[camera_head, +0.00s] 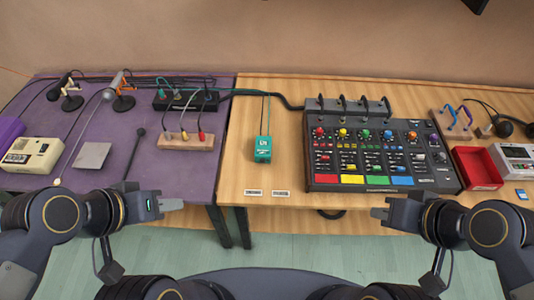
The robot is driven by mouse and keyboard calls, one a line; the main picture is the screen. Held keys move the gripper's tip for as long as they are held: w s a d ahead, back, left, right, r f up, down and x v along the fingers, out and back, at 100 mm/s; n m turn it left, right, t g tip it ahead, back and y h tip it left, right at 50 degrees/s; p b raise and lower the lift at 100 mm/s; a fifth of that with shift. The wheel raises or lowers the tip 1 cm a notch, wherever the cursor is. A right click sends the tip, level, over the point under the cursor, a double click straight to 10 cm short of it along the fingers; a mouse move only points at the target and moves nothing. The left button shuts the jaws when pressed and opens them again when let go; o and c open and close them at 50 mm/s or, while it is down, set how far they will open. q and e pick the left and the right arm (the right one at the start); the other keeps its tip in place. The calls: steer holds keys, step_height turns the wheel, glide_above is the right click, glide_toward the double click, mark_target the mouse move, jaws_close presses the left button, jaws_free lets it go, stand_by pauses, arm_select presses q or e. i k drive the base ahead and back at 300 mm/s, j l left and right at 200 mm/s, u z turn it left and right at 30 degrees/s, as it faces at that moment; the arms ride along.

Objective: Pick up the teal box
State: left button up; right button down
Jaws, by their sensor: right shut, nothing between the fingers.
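The teal box (263,156) is a small upright block with a pale label on its front. It stands on the wooden table, left of the mixer, with thin teal cords running up behind it. My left gripper (176,205) is in front of the purple table, below and left of the box, apart from it; its finger gap is too small to judge. My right gripper (380,212) is shut and empty at the front edge of the wooden table, below the mixer, well right of the box.
A black mixer (378,187) with coloured knobs and pads stands right of the box. A red tray (478,168) is further right. On the purple table (100,130) are microphones, a cream device (32,155) and a wooden jack block (186,142). The wood around the box is mostly clear.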

mark_target(263, 144)
steer(key=i+j, duration=0.1)
steer(key=j, duration=0.15)
steer(key=i+j, duration=0.1)
steer(key=j, duration=0.15)
steer(key=i+j+z, duration=0.1)
steer(key=j+z, duration=0.15)
steer(key=z, duration=0.2)
steer(key=j+z, duration=0.25)
steer(key=z, duration=0.15)
steer(key=j+z, duration=0.3)
steer(key=z, duration=0.95)
